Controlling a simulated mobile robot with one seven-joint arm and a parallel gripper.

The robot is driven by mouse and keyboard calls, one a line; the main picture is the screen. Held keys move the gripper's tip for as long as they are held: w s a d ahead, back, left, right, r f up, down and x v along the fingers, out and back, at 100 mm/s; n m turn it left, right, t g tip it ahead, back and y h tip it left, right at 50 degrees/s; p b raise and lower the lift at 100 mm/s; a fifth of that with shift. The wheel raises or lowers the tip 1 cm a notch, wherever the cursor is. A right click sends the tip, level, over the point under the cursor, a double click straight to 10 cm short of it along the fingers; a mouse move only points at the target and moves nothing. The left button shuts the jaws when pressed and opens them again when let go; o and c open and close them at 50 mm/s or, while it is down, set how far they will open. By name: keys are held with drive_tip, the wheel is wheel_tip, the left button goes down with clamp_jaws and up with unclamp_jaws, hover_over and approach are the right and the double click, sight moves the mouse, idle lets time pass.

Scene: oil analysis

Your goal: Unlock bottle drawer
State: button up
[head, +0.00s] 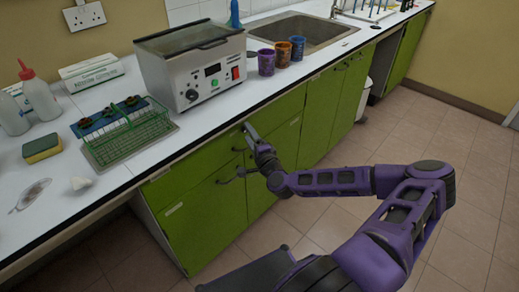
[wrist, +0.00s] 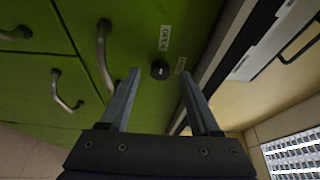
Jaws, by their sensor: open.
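The green drawer front (wrist: 135,30) fills the middle of the wrist view. It carries a small round black lock knob (wrist: 160,70) with a light mark on its face. A label reading OPEN (wrist: 165,38) is beside the knob, and a second small label (wrist: 180,65) is on its other side. A curved metal handle (wrist: 103,50) is to the knob's left. My gripper (wrist: 160,74) is open and empty, its fingers on either side of the knob in the picture; I cannot tell whether they touch it. In the head view my gripper (head: 248,130) is at the cabinet front, just below the counter edge.
The white counter (head: 60,215) overhangs the green cabinets. On it are a metal water bath (head: 190,65), a green rack (head: 125,135), several cups including a purple one (head: 266,62), and a sponge (head: 42,149). Another handle (wrist: 66,92) is nearby. The tiled floor (head: 330,225) is open.

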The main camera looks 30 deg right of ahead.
drive_tip(key=s, duration=1.6)
drive_tip(key=shift+s+a, duration=0.25)
drive_tip(key=shift+a, duration=0.1)
